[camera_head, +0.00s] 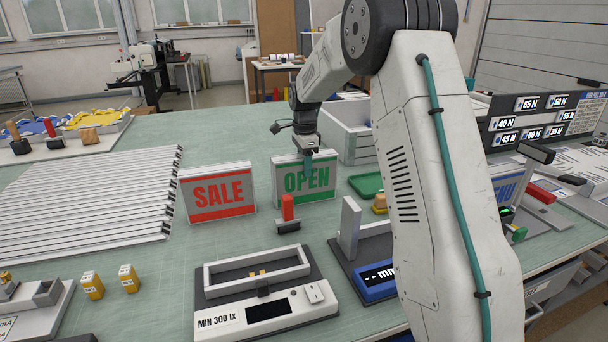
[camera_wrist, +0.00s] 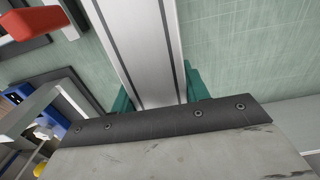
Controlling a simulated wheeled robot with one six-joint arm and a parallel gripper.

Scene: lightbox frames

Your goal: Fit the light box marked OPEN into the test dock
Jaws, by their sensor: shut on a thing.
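The light box marked OPEN (camera_head: 289,184) stands upright on the green table, its green lettering facing the head camera. My gripper (camera_head: 308,165) comes down from above and is shut on its top edge; one teal finger shows in front of the sign. In the wrist view the box's top (camera_wrist: 142,45) runs between the teal fingers of my gripper (camera_wrist: 157,88). Whether the box's foot touches the table cannot be told. The test dock (camera_head: 257,263), a frame with yellow contacts inside, stands at the front, marked MIN 300 lx. The dock is empty, its display dark.
A light box marked SALE (camera_head: 217,192) stands close to the left. A red-handled tool (camera_head: 288,212) stands between the OPEN box and the dock. A blue measuring device (camera_head: 376,280) is right of the dock. Aluminium profiles (camera_head: 90,195) cover the left of the table.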

